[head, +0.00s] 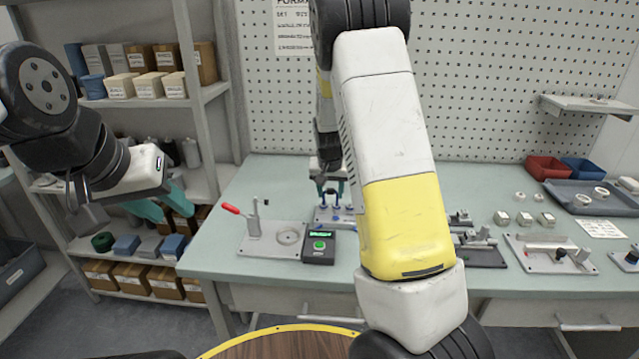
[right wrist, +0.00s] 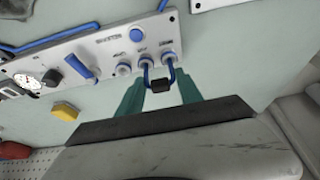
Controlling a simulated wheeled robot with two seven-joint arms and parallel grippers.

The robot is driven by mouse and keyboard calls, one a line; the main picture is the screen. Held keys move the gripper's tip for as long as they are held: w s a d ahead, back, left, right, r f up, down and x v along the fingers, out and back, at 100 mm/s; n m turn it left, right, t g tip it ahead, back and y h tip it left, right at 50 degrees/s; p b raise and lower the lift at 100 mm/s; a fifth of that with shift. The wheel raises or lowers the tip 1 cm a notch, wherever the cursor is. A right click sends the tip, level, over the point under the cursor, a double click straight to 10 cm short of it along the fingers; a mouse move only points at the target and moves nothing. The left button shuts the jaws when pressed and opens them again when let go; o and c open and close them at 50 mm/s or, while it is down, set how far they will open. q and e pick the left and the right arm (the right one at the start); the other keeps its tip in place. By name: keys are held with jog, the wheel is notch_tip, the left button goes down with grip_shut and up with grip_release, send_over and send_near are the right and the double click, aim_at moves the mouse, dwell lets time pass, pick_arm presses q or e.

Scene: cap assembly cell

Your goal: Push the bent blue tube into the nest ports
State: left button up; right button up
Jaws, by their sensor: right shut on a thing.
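The bent blue tube (right wrist: 172,72) is a small U with a black middle piece, seen in the right wrist view. Its two ends meet two of the ringed nest ports (right wrist: 145,59) on a light grey panel (right wrist: 100,52); how deep they sit cannot be told. My right gripper (right wrist: 160,84) is shut on the tube, its teal fingers on either side of the black piece. In the head view my right gripper (head: 332,188) is above the nest at the bench's back, small and partly hidden by my arm. My left gripper (head: 165,204) is open and empty, left of the bench.
A fixture with a red-handled clamp (head: 231,209) and a black box with a green button (head: 319,246) stand left of and in front of the nest. The panel also bears a gauge (right wrist: 28,80), a black knob and another blue tube. Shelves (head: 140,104) stand at left.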

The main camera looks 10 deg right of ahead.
jog(key=shift+f, duration=0.45)
dwell(0.3)
jog(key=o, duration=1.4)
jog(key=s+a+r+n+y, duration=0.1)
jog(key=s+a+r+y, duration=0.2)
jog(key=s+r, duration=1.55)
jog(key=s+r+n, duration=0.1)
jog(key=s, duration=0.3)
jog(key=s+a+r+n+t, duration=0.1)
jog(key=s+r, duration=0.1)
jog(key=s, duration=0.3)
jog(key=s+r+t, duration=0.1)
jog(key=s, duration=0.4)
jog(key=shift+s+a+r+n, duration=0.15)
jog(key=shift+s+a+n, duration=0.05)
jog(key=shift+a+n, duration=0.2)
